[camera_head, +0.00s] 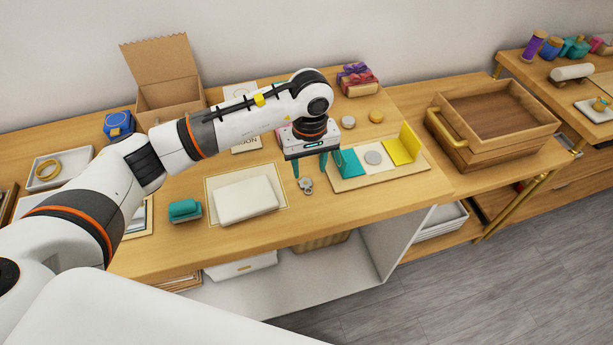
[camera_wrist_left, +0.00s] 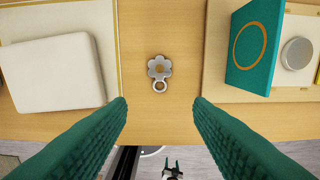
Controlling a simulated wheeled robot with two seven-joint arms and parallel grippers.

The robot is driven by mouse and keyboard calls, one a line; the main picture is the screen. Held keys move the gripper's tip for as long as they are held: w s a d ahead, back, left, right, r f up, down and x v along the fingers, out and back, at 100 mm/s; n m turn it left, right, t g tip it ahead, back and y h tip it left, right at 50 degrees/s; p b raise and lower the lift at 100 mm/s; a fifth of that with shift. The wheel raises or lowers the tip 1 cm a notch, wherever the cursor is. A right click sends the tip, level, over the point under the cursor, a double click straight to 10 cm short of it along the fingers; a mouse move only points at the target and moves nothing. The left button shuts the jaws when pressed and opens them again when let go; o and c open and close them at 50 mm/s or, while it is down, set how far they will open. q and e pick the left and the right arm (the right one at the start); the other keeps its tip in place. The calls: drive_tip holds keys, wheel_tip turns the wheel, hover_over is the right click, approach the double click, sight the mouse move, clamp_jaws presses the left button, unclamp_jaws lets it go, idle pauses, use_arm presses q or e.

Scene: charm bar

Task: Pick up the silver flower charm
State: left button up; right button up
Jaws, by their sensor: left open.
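The silver flower charm (camera_wrist_left: 159,68) lies flat on the wooden table, with a ring at its lower end in the left wrist view. In the head view the charm (camera_head: 306,185) is a small grey shape just below my left gripper (camera_head: 310,170). My left gripper is open, and its two green fingers (camera_wrist_left: 159,108) stand either side of the charm's line in the wrist view, with nothing between them. The fingers do not touch the charm.
A white pad (camera_head: 246,198) lies left of the charm. A wooden board (camera_head: 350,181) with a teal card (camera_head: 346,162), a grey disc (camera_head: 373,158) and a yellow card (camera_head: 402,146) lies to its right. A teal object (camera_head: 185,210) sits further left. Bare table surrounds the charm.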

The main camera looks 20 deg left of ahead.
sight(308, 190)
use_arm(q)
wheel_tip(308, 190, down, 2)
drive_tip(key=shift+w+f, duration=0.1)
drive_tip(key=f+p, duration=0.2)
drive_tip(key=shift+w+a+f+p, duration=0.1)
drive_tip(key=shift+w+f+p, duration=0.1)
drive_tip(key=shift+f+p, duration=0.1)
wheel_tip(308, 190, down, 2)
drive_tip(key=shift+s+a+f+p, duration=0.1)
drive_tip(key=shift+p, duration=0.25)
drive_tip(key=shift+f, duration=0.4)
use_arm(e)
wheel_tip(308, 190, up, 4)
drive_tip(key=shift+s+a+f, duration=0.1)
drive_tip(key=shift+a+f, duration=0.05)
drive_tip(key=shift+f, duration=0.1)
drive_tip(key=shift+f, duration=0.1)
use_arm(q)
drive_tip(key=shift+c, duration=0.6)
use_arm(e)
drive_tip(key=shift+w, duration=0.2)
use_arm(q)
clamp_jaws()
use_arm(e)
drive_tip(key=shift+w, duration=0.1)
